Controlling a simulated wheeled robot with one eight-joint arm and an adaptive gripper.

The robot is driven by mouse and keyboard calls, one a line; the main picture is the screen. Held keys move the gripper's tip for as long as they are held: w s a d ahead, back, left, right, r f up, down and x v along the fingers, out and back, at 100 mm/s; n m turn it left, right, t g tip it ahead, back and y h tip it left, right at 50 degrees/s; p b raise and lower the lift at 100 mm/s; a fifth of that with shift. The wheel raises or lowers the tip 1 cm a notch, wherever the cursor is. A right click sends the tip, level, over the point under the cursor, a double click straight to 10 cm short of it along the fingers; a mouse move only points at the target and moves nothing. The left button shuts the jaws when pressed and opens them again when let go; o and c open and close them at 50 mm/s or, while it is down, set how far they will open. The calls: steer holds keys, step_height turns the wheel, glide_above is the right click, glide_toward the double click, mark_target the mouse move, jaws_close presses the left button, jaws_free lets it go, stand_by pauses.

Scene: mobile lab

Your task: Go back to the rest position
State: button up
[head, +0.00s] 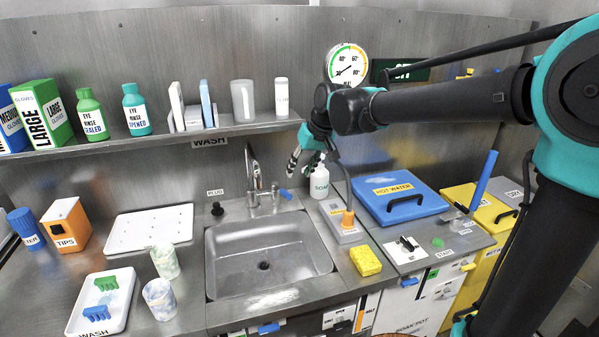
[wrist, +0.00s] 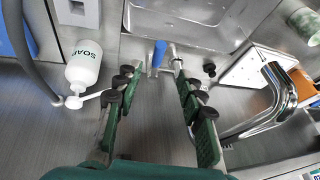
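My gripper (head: 306,162) hangs behind the sink's back right corner, left of the soap bottle (head: 319,182), with its fingers pointing down. In the wrist view my gripper (wrist: 154,78) has its green, dark-tipped fingers spread apart with nothing held between them. The blue tap lever (wrist: 160,52) shows beyond the gap between the fingertips; in the head view this lever (head: 286,193) lies below and left of the gripper. The white soap bottle (wrist: 83,66) stands upright close to the left fingers in the wrist view. The curved metal faucet (wrist: 270,105) is at the right there.
The steel sink (head: 220,280) is empty. A sponge (head: 365,261), a blue hot-water lid (head: 398,196) and a grey holder (head: 344,232) stand to its right. A shelf (head: 245,126) with bottles and boxes runs along the back wall. A dial gauge (head: 347,64) is near my arm.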

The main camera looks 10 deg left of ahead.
steer(key=s+d+f+m+h, duration=0.1)
steer(key=d+f, duration=0.3)
steer(key=d, duration=0.6)
steer(key=s+d+f+m+t+h, duration=0.1)
steer(key=s+d+f, duration=0.3)
steer(key=d, duration=0.6)
steer(key=s+d+f+m+h, duration=0.1)
steer(key=s+d+f+m, duration=0.1)
steer(key=d+f, duration=0.4)
steer(key=shift+s+d+m+t, duration=0.1)
steer(key=shift+d+m+t, duration=0.15)
steer(key=shift+d, duration=0.85)
steer(key=shift+s+d+m+t, duration=0.15)
steer(key=shift+d+m, duration=0.1)
steer(key=shift+d, duration=0.8)
steer(key=s+d+f+m+h, duration=0.1)
steer(key=s+d+f+m, duration=0.1)
steer(key=s+d+f, duration=0.4)
steer(key=shift+s+d, duration=1.05)
steer(key=shift+c, duration=0.6)
steer(key=shift+s, duration=0.1)
